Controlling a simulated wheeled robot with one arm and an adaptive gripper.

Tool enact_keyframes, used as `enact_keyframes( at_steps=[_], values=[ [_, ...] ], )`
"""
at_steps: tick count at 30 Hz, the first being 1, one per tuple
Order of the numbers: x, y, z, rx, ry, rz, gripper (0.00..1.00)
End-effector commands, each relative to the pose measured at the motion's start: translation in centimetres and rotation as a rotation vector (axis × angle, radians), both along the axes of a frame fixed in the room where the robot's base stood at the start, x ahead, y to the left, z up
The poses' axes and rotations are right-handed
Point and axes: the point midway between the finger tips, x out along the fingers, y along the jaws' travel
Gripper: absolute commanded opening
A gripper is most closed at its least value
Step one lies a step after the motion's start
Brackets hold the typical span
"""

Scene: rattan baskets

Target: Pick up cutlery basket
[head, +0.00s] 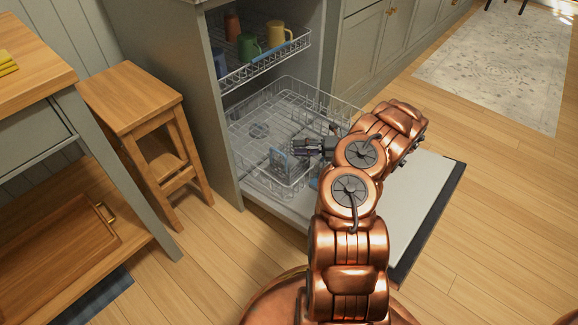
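A small grey-blue piece (278,161) stands in the lower dishwasher rack (250,178), near its front left part. It looks like the cutlery basket, but it is small and partly covered. My gripper (298,147) is over the lower rack, pointing left, with its tips close to the right side of that piece. I cannot tell whether they touch it or whether the fingers are apart. My copper arm hides the right part of the rack. A bit of blue (314,183) shows beside the arm, mostly hidden.
The dishwasher door (421,205) is folded down, under and right of my arm. The upper rack (262,68) holds several mugs, including a green mug (249,48) and a yellow mug (278,33). A wooden stool (130,98) stands left of the dishwasher. Open floor lies right.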

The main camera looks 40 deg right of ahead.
Motion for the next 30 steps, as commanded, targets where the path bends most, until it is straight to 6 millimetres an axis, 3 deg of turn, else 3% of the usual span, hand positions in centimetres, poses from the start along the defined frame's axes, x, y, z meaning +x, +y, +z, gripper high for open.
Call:
enact_keyframes(
  at_steps=[21, 28, 30],
  values=[
    [4.5, 5.4, -1.8, -0.003, -0.001, 0.004, 0.39],
    [4.6, 5.5, -1.7, -0.002, 0.000, 0.003, 0.39],
    [4.6, 5.5, -1.7, -0.002, 0.000, 0.003, 0.33]
  ],
)
